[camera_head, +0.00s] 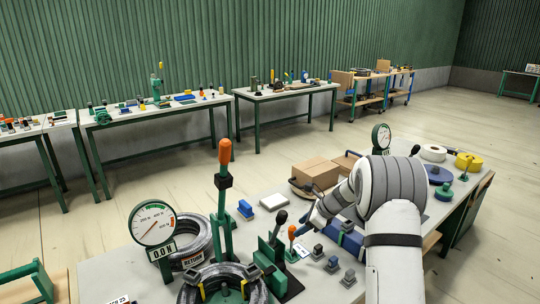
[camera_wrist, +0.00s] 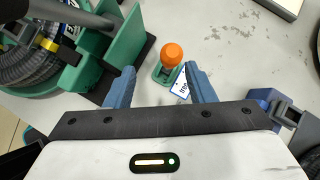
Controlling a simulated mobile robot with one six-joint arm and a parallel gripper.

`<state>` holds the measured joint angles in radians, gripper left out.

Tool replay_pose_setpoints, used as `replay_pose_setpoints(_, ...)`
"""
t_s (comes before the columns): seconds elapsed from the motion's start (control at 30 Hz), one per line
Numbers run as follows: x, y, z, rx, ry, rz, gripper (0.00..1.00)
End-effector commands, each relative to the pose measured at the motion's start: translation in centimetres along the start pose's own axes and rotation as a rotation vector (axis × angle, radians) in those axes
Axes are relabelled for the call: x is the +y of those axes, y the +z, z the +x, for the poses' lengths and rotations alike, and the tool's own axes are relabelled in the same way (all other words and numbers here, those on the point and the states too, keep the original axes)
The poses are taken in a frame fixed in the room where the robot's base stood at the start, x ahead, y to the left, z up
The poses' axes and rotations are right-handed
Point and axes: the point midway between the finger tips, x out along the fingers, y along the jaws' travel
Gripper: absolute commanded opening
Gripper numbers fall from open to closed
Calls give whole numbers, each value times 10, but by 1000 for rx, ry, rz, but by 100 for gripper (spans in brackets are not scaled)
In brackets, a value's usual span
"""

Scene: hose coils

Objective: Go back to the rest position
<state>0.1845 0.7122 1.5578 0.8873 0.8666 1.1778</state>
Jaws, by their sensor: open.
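My gripper (camera_wrist: 160,80) is open, with its two blue fingers spread apart in the wrist view. A small lever with an orange knob (camera_wrist: 173,54) stands on a green base just beyond the gap between the fingertips. Nothing is held between the fingers. In the head view the same orange knob (camera_head: 292,232) stands on the bench, and my white arm reaches over the bench's right part. My gripper is partly hidden by the arm there.
The bench (camera_head: 105,272) carries hose coils (camera_head: 197,242), a dial gauge (camera_head: 153,222), a tall orange-handled lever (camera_head: 224,150), a black-knobbed lever (camera_head: 281,217), a cardboard box (camera_head: 316,173) and a yellow roll (camera_head: 468,162). Other tables line the green wall. Open floor lies between.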

Motion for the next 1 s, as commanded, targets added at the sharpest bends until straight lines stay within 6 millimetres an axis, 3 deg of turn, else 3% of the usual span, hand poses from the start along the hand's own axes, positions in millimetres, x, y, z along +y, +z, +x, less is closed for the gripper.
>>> replay_pose_setpoints(0.2, 62, 36, -66, 94, 30, -379, 49)
replay_pose_setpoints(0.47, 151, 52, -135, 219, 99, -853, 49)
replay_pose_setpoints(0.67, 223, 45, -180, 320, 173, -1220, 49)
replay_pose_setpoints(0.8, 273, 30, -205, 393, 239, -1472, 49)
replay_pose_setpoints(1.0, 330, 2, -230, 489, 341, -1783, 49)
